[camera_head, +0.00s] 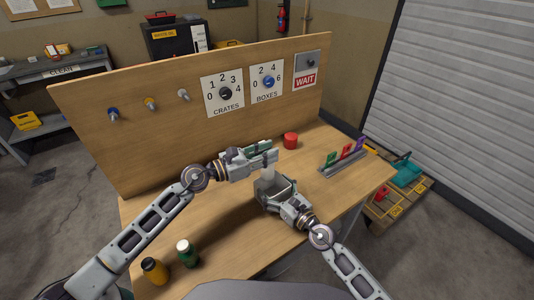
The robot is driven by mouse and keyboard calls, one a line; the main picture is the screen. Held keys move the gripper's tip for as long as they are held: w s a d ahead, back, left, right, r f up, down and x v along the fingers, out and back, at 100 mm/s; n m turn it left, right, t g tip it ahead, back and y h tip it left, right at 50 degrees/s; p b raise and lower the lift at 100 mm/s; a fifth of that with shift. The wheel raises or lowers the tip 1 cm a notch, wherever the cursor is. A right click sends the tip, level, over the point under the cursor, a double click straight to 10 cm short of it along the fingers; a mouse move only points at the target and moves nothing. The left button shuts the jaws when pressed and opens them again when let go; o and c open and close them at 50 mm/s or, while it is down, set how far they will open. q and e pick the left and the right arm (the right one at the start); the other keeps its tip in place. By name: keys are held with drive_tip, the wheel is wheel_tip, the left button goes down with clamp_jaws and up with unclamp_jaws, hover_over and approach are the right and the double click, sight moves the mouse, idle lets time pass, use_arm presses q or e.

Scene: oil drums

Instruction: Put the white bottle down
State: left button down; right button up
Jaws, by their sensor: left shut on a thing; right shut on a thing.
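My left gripper (270,156) is above the middle of the table and shut on the white bottle (268,173), which is mostly hidden by the fingers. Green shows at the fingers; I cannot tell whether it is the bottle's cap. I cannot tell whether the bottle touches the container.
A yellow bottle (154,271) and a green bottle (186,254) stand at the table's front left. A rack (345,162) with coloured tags is on the right. Bare tabletop (235,215) lies left of the container.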

use_arm(q)
drive_tip(key=shift+f, duration=0.2)
idle(0.3)
drive_tip(key=c, duration=1.2)
unclamp_jaws()
drive_tip(key=shift+a+r, duration=0.1)
drive_tip(key=shift+r, duration=0.05)
drive_tip(key=v, duration=1.2)
drive_tip(key=shift+c, duration=0.3)
